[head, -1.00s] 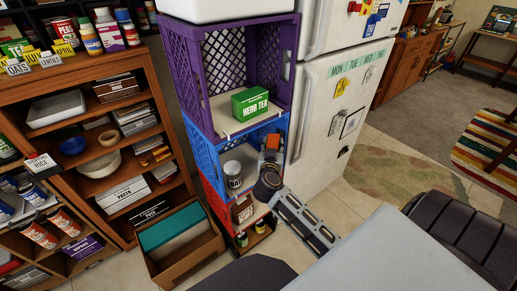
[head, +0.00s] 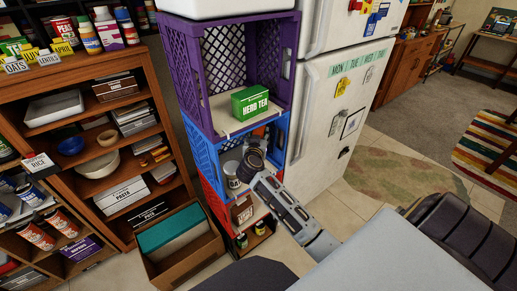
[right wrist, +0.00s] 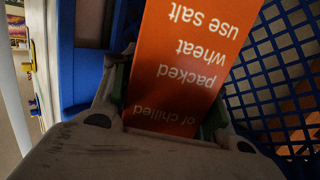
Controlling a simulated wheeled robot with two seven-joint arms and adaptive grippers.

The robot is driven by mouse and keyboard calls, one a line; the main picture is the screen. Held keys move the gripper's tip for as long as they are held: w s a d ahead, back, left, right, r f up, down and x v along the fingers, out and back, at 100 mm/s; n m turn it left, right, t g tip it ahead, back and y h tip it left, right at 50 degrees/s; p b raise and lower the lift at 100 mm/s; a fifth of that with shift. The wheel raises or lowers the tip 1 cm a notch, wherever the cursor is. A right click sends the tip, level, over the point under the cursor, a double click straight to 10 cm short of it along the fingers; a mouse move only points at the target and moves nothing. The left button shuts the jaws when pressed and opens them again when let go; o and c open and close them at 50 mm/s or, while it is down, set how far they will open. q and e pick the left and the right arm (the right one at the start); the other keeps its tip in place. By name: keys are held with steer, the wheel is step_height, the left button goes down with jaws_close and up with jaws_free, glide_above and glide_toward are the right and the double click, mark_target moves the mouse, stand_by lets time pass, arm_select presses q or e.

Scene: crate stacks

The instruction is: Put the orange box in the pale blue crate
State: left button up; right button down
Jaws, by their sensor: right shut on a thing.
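The blue crate (head: 203,152) is the middle one of a stack, open at the front, and looks bright rather than pale blue. The orange box (right wrist: 184,66) with white printing is between the fingers of my right gripper (right wrist: 165,118) in the right wrist view. A blue lattice wall of the crate is behind and beside it there. In the head view my right gripper (head: 257,146) reaches into the crate's opening. It hides most of the box, so I cannot tell whether the box touches the crate floor. My left gripper is not in view.
A can (head: 232,174) stands in the blue crate, left of my arm. The purple crate (head: 188,70) above holds a green herb tea box (head: 250,103). A red crate (head: 211,199) is below. A refrigerator (head: 320,130) stands close on the right; a cardboard box (head: 176,272) is on the floor.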

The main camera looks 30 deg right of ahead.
step_height(320, 180, down, 4)
steer(key=shift+s+f+b, duration=0.1)
steer(key=shift+b, duration=0.55)
step_height(320, 180, down, 2)
steer(key=shift+f+b, duration=0.15)
steer(key=shift+b, duration=0.4)
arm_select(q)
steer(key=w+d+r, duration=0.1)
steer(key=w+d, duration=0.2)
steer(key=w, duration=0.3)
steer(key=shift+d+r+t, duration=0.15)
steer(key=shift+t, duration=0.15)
arm_select(e)
steer(key=shift+w+f, duration=0.15)
steer(key=shift+w, duration=0.05)
steer(key=shift+f, duration=0.1)
steer(key=c, duration=1.1)
jaws_free()
steer(key=shift+f, duration=0.1)
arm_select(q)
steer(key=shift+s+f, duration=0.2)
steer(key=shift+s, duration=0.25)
arm_select(e)
steer(key=o, duration=0.3)
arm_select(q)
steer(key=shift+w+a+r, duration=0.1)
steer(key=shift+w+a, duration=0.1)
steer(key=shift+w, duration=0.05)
arm_select(e)
steer(key=shift+o, duration=0.2)
